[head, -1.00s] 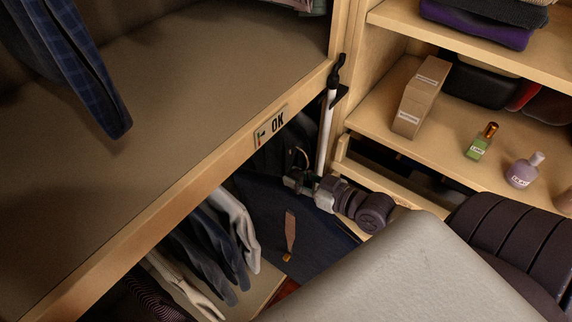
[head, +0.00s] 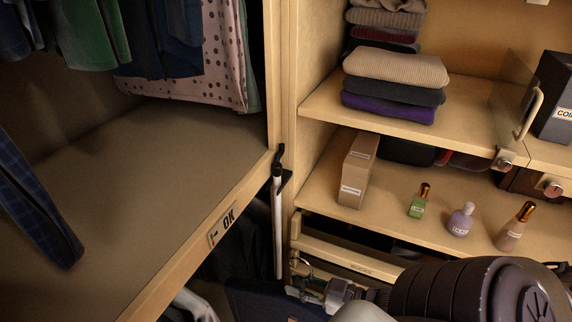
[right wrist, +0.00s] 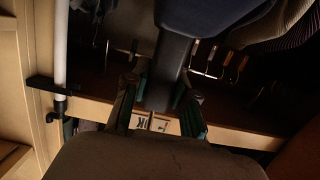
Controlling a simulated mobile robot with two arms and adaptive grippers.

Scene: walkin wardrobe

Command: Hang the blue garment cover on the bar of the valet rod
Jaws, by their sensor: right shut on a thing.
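My right gripper (head: 310,289) is low in the head view, in front of the right cabinet, partly hidden by my own wrist. The dark blue garment cover (head: 258,301) hangs below it at the bottom edge. A thin curved metal hook (head: 300,262) shows just above the gripper. In the right wrist view the fingers (right wrist: 160,88) are closed about a dark bar-like piece, with the dark blue cover (right wrist: 205,14) beyond it. My left gripper is not in view.
A white pole (head: 278,235) with a black hook stands at the shelf corner, close left of my gripper. The right shelves hold a tan box (head: 357,170), small bottles (head: 461,219) and folded knitwear (head: 394,80).

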